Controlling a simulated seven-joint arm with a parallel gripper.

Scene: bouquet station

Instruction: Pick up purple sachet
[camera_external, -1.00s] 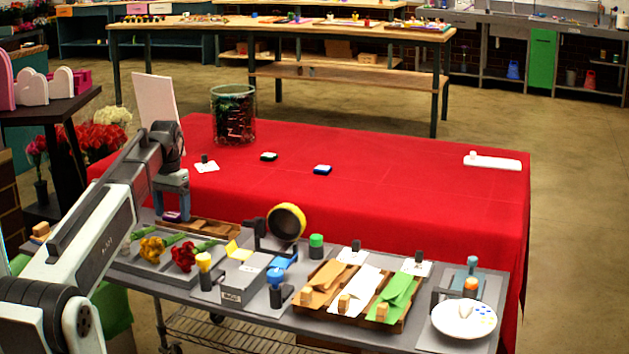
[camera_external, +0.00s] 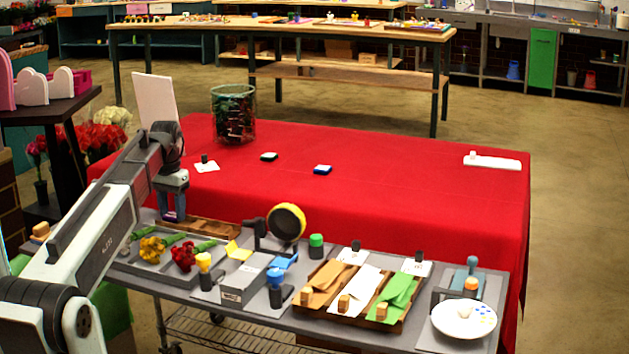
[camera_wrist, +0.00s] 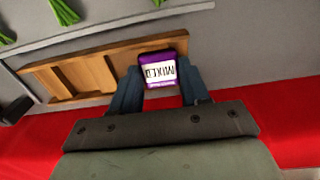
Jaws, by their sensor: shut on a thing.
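The purple sachet (camera_wrist: 157,70) has a white label with dark lettering and sits between the two blue fingers of my gripper (camera_wrist: 158,88) in the wrist view. My gripper is shut on it. In the external view my gripper (camera_external: 174,214) points down at the back left of the grey work table, beside the wooden rack, and the sachet (camera_external: 169,217) shows as a small purple patch at its fingertips. Whether the sachet is clear of the surface below is hard to tell.
The wooden rack (camera_wrist: 93,74) with compartments lies close beside the sachet. A grey tray with flowers (camera_external: 153,249) is in front. A red-covered table (camera_external: 390,180) lies behind, mostly clear, with a glass vase (camera_external: 233,113). A yellow round-headed device (camera_external: 287,222) stands to the right.

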